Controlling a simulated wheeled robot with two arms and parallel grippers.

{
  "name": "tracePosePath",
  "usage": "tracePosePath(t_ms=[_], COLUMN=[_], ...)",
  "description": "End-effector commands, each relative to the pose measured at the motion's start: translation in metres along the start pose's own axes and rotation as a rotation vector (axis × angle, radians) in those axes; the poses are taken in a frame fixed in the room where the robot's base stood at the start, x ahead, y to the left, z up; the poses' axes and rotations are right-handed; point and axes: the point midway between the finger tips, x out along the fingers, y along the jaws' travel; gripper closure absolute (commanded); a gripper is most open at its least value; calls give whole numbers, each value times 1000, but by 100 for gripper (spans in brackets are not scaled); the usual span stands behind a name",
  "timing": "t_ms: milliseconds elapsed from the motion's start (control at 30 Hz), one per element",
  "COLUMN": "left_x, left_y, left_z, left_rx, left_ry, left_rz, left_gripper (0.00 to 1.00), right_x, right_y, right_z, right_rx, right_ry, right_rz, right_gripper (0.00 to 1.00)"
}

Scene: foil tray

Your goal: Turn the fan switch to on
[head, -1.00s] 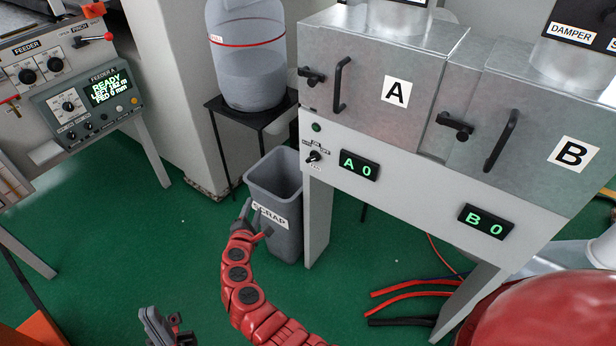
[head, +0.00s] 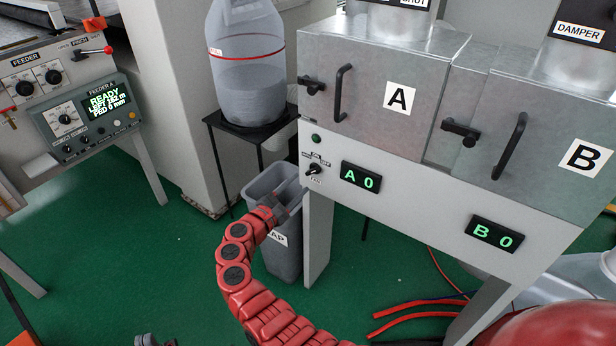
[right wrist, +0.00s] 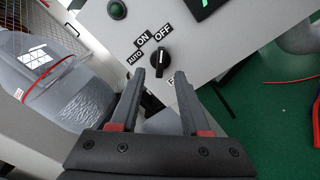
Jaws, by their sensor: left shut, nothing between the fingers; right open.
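The fan switch (head: 315,169) is a small black rotary knob on the white panel, left of the A 0 display. It also shows in the right wrist view (right wrist: 160,61), with AUTO, ON and OFF labels around its upper side. The knob appears turned toward OFF. My right gripper (head: 291,192) is open and empty, below and left of the switch, in front of the scrap bin. In the right wrist view its fingertips (right wrist: 159,74) straddle the knob's line of sight, apparently short of it. My left gripper (head: 147,341) is shut and barely shows at the bottom edge.
The grey scrap bin (head: 258,187) stands under the panel's left end, partly hidden by my right gripper. A clear jug (head: 243,75) sits on a black stand behind. A green lamp (head: 316,138) is above the switch. Metal doors with handles (head: 341,92) are above the panel.

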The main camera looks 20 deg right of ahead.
Motion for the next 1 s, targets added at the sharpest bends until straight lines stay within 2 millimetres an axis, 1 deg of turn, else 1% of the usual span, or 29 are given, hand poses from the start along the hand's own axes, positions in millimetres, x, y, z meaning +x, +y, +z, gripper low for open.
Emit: tracePosePath(t_ms=[33, 100, 200, 300, 433, 667, 700, 733, 933, 967, 1000], left_x=[-1, -2, -3, -4, -4, -4, -4, -4, -4, -4, -4], left_y=[0, 0, 0, 0, 0, 0, 0, 0, 0, 0, 0], left_z=[0, 0, 0, 1, 1, 1, 1, 1, 1, 1, 1], left_rx=[0, 0, 0, 0, 0, 0, 0, 0, 0, 0, 0], left_ry=[0, 0, 0, 0, 0, 0, 0, 0, 0, 0, 0], left_rz=[0, 0, 0, 0, 0, 0, 0, 0, 0, 0, 0], left_gripper=[100, 100, 100, 100, 100, 100, 100, 100, 100, 100, 100], right_x=[12, 25, 41, 51, 57, 58, 58, 58, 58, 58, 58], right_y=[-1, -2, -1, -1, -1, -1, -1, -1, -1, -1, -1], right_z=[0, -1, -1, -1, -1, -1, -1, -1, -1, -1, -1], right_rx=[-2, -4, -1, -1, -2, -1, -1, -1, -1, -1, -1], right_ry=[-4, -2, 0, 0, 1, 1, 1, 1, 2, 2, 2], right_rz=[-3, -3, 0, 0, -1, -1, 0, 0, 0, 0, 0], right_gripper=[54, 54, 54, 54, 54, 54, 56, 61, 97, 100, 100])
